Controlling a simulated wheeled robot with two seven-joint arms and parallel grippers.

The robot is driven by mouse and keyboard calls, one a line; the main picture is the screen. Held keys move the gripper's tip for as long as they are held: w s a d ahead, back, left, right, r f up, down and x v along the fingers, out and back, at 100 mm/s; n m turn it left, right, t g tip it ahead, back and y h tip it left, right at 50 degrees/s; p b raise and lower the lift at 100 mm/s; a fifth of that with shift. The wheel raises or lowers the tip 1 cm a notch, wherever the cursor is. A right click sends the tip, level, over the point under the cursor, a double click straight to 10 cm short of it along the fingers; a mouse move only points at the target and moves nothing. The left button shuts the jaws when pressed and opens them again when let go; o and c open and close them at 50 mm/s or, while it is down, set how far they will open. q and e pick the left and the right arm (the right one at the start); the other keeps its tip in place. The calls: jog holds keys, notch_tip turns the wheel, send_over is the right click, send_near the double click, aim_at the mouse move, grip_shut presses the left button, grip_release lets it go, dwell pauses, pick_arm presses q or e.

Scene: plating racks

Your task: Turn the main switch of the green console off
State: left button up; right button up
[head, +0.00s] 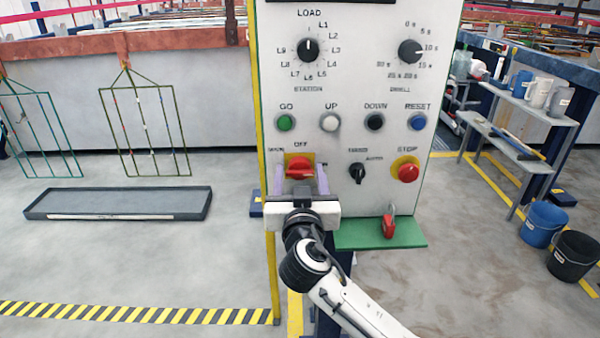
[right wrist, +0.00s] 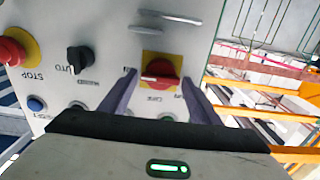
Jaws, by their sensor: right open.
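The console (head: 350,75) is a white panel with a yellow left edge and a green shelf (head: 380,234) at its foot. Its main switch (head: 300,168) is a red rotary handle on a yellow plate at the lower left, under the word OFF. The handle lies roughly level, across the plate. My right gripper (head: 300,180) is open, with one finger on each side of the switch. In the right wrist view the switch (right wrist: 160,73) shows between and just beyond the fingertips (right wrist: 160,82); I cannot tell whether they touch it. My left gripper is not in view.
A black selector (head: 357,173) and red STOP button (head: 405,170) sit right of the switch, with a row of buttons above. A red padlock (head: 388,225) hangs at the green shelf. A grey tray (head: 120,203) lies left; a bench (head: 520,105) and buckets (head: 543,222) stand right.

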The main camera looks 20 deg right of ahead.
jog(key=shift+w, duration=0.25)
jog(key=c, duration=0.8)
jog(key=shift+c, duration=0.2)
